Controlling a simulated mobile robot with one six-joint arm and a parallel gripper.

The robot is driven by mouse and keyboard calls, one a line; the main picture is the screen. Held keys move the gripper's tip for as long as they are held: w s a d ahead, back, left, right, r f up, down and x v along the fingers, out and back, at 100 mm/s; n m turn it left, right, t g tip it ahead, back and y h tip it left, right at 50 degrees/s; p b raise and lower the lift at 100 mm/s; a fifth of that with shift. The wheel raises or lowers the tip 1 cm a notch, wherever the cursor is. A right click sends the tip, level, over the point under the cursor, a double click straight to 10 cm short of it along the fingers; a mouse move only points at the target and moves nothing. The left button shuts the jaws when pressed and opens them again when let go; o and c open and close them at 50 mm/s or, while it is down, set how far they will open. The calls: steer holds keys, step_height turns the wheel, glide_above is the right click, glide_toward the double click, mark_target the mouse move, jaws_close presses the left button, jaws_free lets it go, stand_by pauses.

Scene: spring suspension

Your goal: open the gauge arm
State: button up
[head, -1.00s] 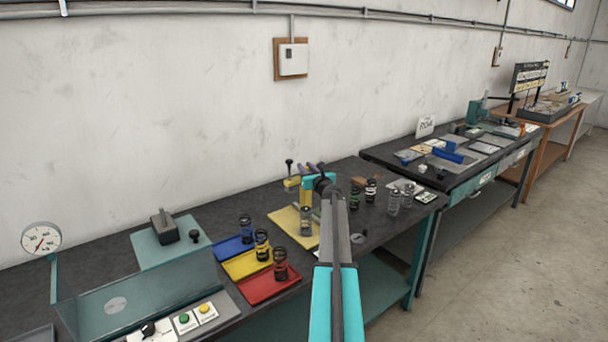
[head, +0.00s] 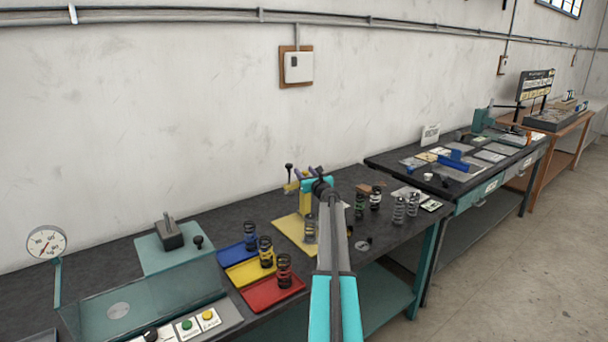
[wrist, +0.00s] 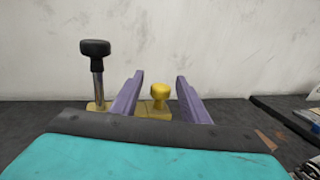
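The yellow gauge (head: 305,203) stands on a yellow mat on the near bench, partly hidden behind my arm. In the wrist view, its yellow arm carries a round yellow knob (wrist: 160,93). A black-capped metal post (wrist: 96,70) rises to the left of the knob; it also shows in the head view (head: 289,168). My gripper (wrist: 159,82) has two purple fingers, spread apart on either side of the yellow knob with gaps showing. The gripper is open and holds nothing. The finger bases are hidden behind my teal and dark gripper body.
Blue, yellow and red trays (head: 272,291) with springs stand left of the mat. More springs (head: 399,209) stand to the right. A dial gauge (head: 46,243) and a button panel (head: 190,327) are at the left. The wall is behind the bench.

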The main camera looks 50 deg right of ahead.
steer(key=shift+b+v, duration=0.7)
steer(key=shift+v, duration=1.7)
steer(key=b+v, duration=0.2)
steer(key=v, duration=0.7)
